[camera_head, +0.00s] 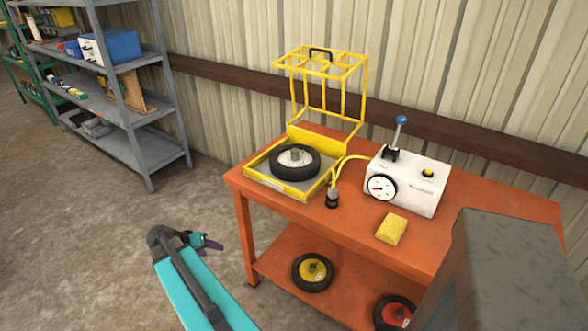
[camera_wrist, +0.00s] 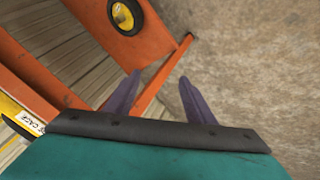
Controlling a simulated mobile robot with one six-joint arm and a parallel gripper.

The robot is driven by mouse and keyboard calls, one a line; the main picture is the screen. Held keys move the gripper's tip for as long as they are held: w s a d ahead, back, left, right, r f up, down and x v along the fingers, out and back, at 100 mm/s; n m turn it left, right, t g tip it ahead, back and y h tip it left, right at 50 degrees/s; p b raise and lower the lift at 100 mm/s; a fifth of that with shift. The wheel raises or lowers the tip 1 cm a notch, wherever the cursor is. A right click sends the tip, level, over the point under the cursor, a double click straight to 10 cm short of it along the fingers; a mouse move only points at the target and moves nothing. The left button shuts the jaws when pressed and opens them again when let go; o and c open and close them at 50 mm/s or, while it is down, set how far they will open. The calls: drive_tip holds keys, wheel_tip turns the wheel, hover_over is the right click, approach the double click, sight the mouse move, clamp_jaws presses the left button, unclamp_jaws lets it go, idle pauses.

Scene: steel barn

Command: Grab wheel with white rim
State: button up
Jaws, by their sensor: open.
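The wheel with a white rim (camera_head: 297,173) has a black tyre and lies flat in the yellow-edged tray (camera_head: 262,182) of a wire cage on the orange table. A grey post stands up at its centre. My gripper (camera_head: 211,241) is in front of the table's left end, lower than the tabletop and to the left of the wheel. In the wrist view its two purple fingers (camera_wrist: 155,85) are apart with nothing between them. The white-rimmed wheel is not visible in the wrist view.
The yellow cage lid (camera_head: 323,62) stands raised. A white gauge box (camera_head: 415,184) with a blue-knobbed lever and a yellow sponge (camera_head: 391,229) are on the orange table (camera_head: 470,215). Yellow-rimmed (camera_head: 312,271) and red-rimmed (camera_head: 395,313) wheels are on its lower shelf. Grey shelves (camera_head: 150,150) stand left.

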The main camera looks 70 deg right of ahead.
drive_tip(key=s+d+r+m+h+b, duration=0.1)
drive_tip(key=s+d+r+m, duration=0.1)
drive_tip(key=d+r, duration=0.45)
drive_tip(key=s+d+r+m+h+b, duration=0.1)
drive_tip(key=s+d+r+m+h, duration=0.15)
drive_tip(key=d+r, duration=0.4)
drive_tip(key=m+g+h+b, duration=0.1)
drive_tip(key=m+g+h, duration=0.15)
drive_tip(key=m, duration=0.35)
approach(292, 152)
drive_tip(key=w+v, duration=0.1)
drive_tip(key=v, duration=0.3)
drive_tip(key=shift+s+d+r+n, duration=0.1)
drive_tip(key=shift+s+d+n, duration=0.05)
drive_tip(key=shift+d+n, duration=0.15)
drive_tip(key=shift+d, duration=0.1)
drive_tip(key=p+x, duration=0.1)
drive_tip(key=x, duration=0.6)
drive_tip(key=shift+p, duration=0.3)
drive_tip(key=shift+s+d+f, duration=0.3)
drive_tip(key=shift+d+f, duration=0.1)
drive_tip(key=shift+d, duration=0.1)
drive_tip(key=shift+d, duration=0.1)
drive_tip(key=shift+s+p+x, duration=0.1)
drive_tip(key=shift+p+x, duration=0.5)
drive_tip(key=shift+x, duration=0.65)
drive_tip(key=shift+s+p+x, duration=0.15)
drive_tip(key=shift+p+x, duration=0.4)
drive_tip(key=shift+x, duration=0.75)
drive_tip(key=shift+f, duration=0.15)
